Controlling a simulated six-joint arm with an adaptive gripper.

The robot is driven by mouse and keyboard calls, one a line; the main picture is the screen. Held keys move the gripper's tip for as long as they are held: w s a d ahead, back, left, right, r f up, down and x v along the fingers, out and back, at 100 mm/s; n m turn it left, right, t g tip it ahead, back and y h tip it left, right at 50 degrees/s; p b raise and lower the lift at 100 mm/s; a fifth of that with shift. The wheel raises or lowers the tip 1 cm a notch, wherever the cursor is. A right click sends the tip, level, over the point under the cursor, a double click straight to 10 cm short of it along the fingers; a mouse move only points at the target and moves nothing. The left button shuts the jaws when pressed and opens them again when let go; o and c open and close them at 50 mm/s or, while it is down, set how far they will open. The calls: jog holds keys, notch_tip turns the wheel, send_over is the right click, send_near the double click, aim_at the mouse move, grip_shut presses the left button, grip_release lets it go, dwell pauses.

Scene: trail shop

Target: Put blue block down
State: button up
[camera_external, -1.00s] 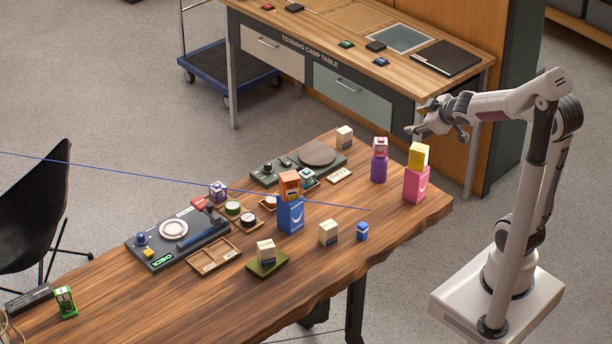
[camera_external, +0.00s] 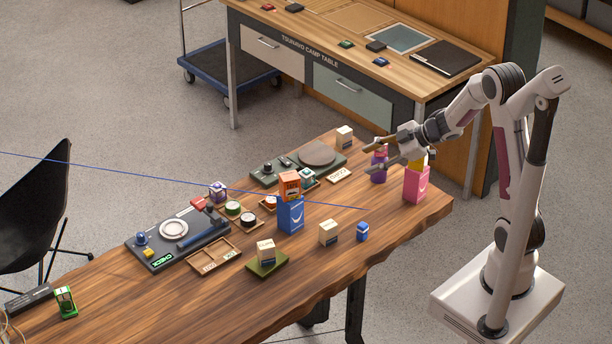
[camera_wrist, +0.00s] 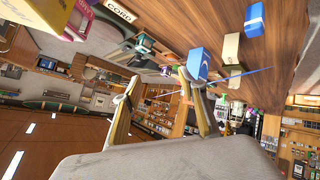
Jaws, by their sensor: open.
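A small blue block (camera_external: 362,232) stands on the wooden table near its front edge, apart from my gripper; it also shows in the wrist view (camera_wrist: 254,18). A taller blue block (camera_external: 291,216) stands further left with an orange block (camera_external: 290,184) on top. The tall blue one shows in the wrist view (camera_wrist: 199,65) too. The frames do not settle which one is meant. My gripper (camera_external: 371,157) is open and empty, above the table's right end. It partly covers the purple block (camera_external: 378,176) and the yellow piece on the pink block (camera_external: 416,186).
Cream blocks stand near the small blue one (camera_external: 328,233), on a green mat (camera_external: 283,263) and at the back (camera_external: 344,137). A dark board (camera_external: 150,254) and trays lie left. Bare wood (camera_external: 345,272) shows along the front edge. A blue line crosses the scene.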

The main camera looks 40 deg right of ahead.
jog(key=s+a+f+n+g+y, duration=0.1)
jog(key=s+a+f+g+y, duration=0.15)
jog(key=f, duration=0.25)
jog(key=n+g+y, duration=0.2)
jog(key=g+y, duration=0.1)
jog(key=y, duration=0.1)
send_near(367, 225)
jog(key=a, duration=0.1)
jog(key=w+a, duration=0.1)
jog(key=a, duration=0.1)
jog(key=shift+s+d+f+m+y, duration=0.2)
jog(key=shift+d+f+m+y, duration=0.1)
jog(key=shift+d+f, duration=0.45)
jog(key=shift+d+f+t, duration=0.1)
jog(key=shift+d+t, duration=0.15)
jog(key=shift+d, duration=0.3)
jog(key=shift+x, duration=1.4)
